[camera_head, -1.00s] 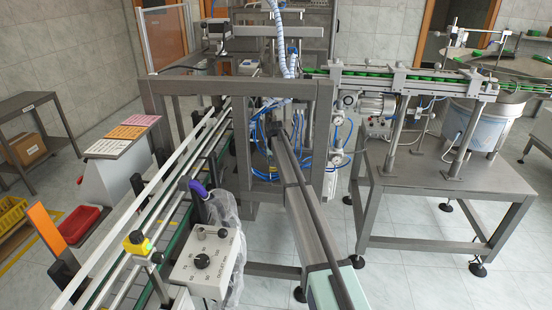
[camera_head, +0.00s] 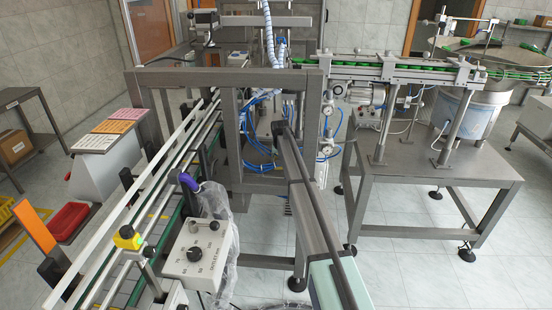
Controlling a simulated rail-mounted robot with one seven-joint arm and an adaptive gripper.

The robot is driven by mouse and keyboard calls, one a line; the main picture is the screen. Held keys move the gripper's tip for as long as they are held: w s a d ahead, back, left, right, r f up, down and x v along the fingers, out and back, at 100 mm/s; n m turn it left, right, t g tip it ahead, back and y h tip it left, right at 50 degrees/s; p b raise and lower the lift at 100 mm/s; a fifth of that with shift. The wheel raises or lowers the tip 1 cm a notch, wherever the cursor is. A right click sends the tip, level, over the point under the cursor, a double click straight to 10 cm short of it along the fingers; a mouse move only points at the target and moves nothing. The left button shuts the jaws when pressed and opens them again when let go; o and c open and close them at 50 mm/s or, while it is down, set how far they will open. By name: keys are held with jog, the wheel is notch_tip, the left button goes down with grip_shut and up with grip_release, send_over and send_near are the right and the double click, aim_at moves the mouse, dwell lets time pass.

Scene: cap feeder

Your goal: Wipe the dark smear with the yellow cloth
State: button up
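I see no yellow cloth and no dark smear in the head view. My gripper is not in view. The bare steel table (camera_head: 440,178) on the right shows no cloth on the part of its top that I can see. A small yellow block (camera_head: 128,238) sits on the conveyor rail at the lower left and looks like a machine fitting, not a cloth.
A conveyor with pale rails (camera_head: 118,222) runs along the left, with a grey control box (camera_head: 200,255) beside it. A steel frame (camera_head: 225,78) stands in the middle. A red bin (camera_head: 68,221) and a dark side table (camera_head: 28,98) are at left. Tiled floor shows between them.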

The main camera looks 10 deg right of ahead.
aim_at(268, 161)
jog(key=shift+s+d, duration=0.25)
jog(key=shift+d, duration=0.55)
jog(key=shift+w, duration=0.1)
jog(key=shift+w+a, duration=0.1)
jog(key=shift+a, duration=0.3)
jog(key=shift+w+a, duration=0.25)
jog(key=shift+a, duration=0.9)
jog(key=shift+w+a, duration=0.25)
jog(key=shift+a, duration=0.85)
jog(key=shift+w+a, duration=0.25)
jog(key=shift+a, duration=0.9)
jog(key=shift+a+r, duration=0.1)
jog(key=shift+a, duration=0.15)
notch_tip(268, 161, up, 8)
jog(key=p, duration=0.1)
jog(key=shift+p, duration=0.3)
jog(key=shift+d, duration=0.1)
